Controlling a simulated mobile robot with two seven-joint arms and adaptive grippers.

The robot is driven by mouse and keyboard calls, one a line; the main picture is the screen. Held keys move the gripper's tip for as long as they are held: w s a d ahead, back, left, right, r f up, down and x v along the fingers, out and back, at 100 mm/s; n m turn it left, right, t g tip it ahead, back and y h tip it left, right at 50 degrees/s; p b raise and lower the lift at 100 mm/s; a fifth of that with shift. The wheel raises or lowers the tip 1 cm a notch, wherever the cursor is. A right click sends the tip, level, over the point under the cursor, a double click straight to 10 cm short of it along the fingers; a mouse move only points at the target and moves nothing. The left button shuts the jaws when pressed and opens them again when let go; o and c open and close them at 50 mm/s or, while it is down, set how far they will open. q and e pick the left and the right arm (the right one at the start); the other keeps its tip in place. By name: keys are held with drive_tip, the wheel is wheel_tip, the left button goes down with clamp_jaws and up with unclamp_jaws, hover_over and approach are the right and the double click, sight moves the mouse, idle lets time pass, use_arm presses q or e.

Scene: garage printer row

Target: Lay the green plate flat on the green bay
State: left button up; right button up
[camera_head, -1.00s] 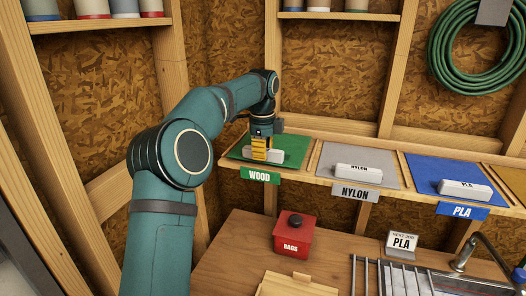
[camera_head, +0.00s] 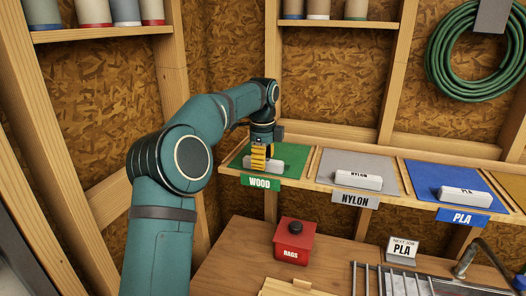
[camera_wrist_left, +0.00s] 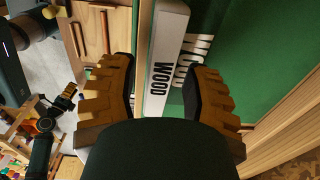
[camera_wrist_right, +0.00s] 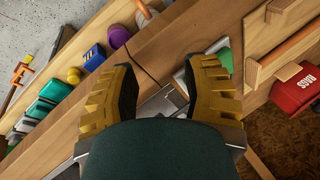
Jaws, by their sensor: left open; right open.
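A flat green square (camera_head: 292,155) lies level on the shelf behind the green WOOD tag (camera_head: 260,183). I cannot tell where the green plate's edge ends and the green bay begins. A white bar marked WOOD (camera_head: 276,168) sits on the green. My left gripper (camera_head: 260,164) is over the bar. In the left wrist view the bar (camera_wrist_left: 163,60) stands between the open fingers (camera_wrist_left: 160,95), with gaps on both sides. My right gripper (camera_wrist_right: 165,90) is open in its wrist view, with nothing held, and is not in the head view.
The grey NYLON bay (camera_head: 340,159) and blue PLA bay (camera_head: 435,177) adjoin on the right, each with a white bar. Below are a red RAGS box (camera_head: 294,243), a "next job PLA" sign (camera_head: 402,248) and a metal rack (camera_head: 392,280). Wall framing stands behind.

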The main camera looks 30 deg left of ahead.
use_arm(q)
wheel_tip(320, 180, up, 10)
drive_tip(key=shift+s+f, duration=0.15)
drive_tip(key=shift+f, duration=0.1)
drive_tip(key=shift+s+d+r, duration=0.1)
drive_tip(key=shift+r, duration=1.05)
